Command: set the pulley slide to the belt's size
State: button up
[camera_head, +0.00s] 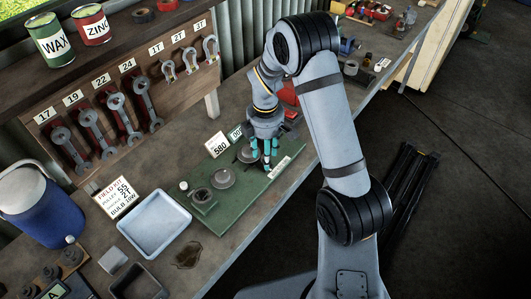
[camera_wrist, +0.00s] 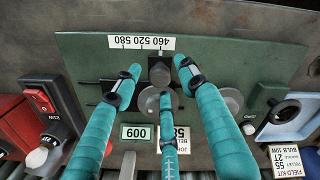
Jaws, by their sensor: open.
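The green pulley board (camera_head: 241,197) lies on the bench, and it also fills the middle of the wrist view (camera_wrist: 265,62). Its white scale strip (camera_wrist: 140,42) carries 460, 520 and 580, upside down in the wrist view. A dark knob (camera_wrist: 160,72) and a grey disc behind it lie between my fingers. Another grey pulley (camera_wrist: 232,98) is to the right. A white card (camera_head: 217,145) reads 580. My gripper (camera_head: 265,163) is open and empty over the board's right part; its teal fingers (camera_wrist: 158,80) surround the knob. Contact cannot be told.
A pale blue tray (camera_head: 187,226) and a field kit card (camera_head: 117,197) lie left of the board. A wrench rack (camera_head: 100,115) runs behind. A blue jug (camera_head: 45,215) stands at the left.

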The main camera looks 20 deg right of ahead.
jog(key=shift+f, duration=0.25)
jog(key=shift+c, duration=0.8)
grip_shut()
